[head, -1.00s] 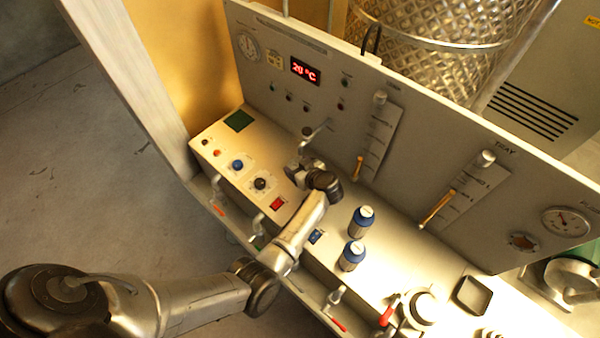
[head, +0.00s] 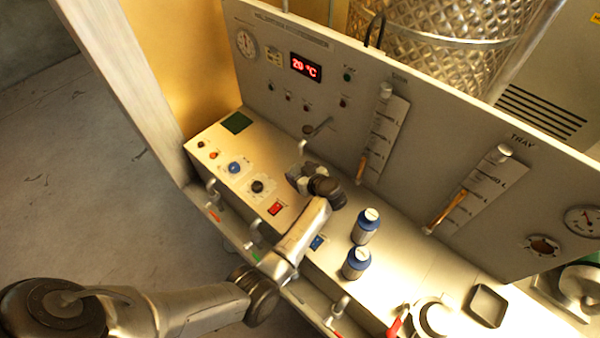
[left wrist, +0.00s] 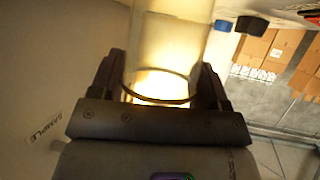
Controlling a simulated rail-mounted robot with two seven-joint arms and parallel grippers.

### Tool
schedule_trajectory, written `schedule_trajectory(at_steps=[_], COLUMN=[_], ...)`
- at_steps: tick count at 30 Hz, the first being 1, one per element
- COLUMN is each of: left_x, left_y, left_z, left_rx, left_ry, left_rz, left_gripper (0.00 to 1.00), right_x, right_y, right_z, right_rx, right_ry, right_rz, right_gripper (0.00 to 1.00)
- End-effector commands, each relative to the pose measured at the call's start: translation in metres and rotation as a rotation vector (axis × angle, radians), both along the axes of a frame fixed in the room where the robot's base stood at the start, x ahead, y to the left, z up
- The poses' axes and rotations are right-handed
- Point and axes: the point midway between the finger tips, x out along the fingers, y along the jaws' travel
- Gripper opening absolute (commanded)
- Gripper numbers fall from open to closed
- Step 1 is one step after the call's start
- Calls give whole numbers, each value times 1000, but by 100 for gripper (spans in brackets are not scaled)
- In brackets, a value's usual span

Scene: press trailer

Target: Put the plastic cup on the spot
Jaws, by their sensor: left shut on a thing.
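The plastic cup (left wrist: 166,40) is a pale, see-through cylinder in the left wrist view, with its dark-edged rim near the palm. My left gripper (left wrist: 160,84) is shut on it, one finger on each side. In the head view my left gripper (head: 300,177) is over the back of the bench, close to the upright panel; I cannot make out the cup there. I cannot tell which is the spot. My right gripper is not in view.
Two blue-and-silver bottles (head: 366,227) (head: 356,263) stand right of my left arm. The upright panel (head: 440,135) carries gauges and levers. Knobs (head: 235,168) sit at the bench's left. A dark square tray (head: 486,306) lies at the right.

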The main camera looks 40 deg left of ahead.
Motion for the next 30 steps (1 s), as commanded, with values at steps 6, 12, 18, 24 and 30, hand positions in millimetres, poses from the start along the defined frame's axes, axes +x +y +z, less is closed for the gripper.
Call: schedule_trajectory(at_steps=[6,12,18,24,30], left_x=[0,0,0,0,-3], left_y=[0,0,0,-2,-9], left_z=[-3,-3,-3,4,14], left_rx=[0,0,0,-1,-2], left_ry=[0,0,0,0,0], left_rz=[0,0,0,0,-2], left_gripper=[80,95,95,95,95], right_x=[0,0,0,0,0], right_y=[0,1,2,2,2], right_z=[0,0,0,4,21], right_rx=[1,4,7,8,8], right_ry=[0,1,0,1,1], right_rz=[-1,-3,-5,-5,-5], right_gripper=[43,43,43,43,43])
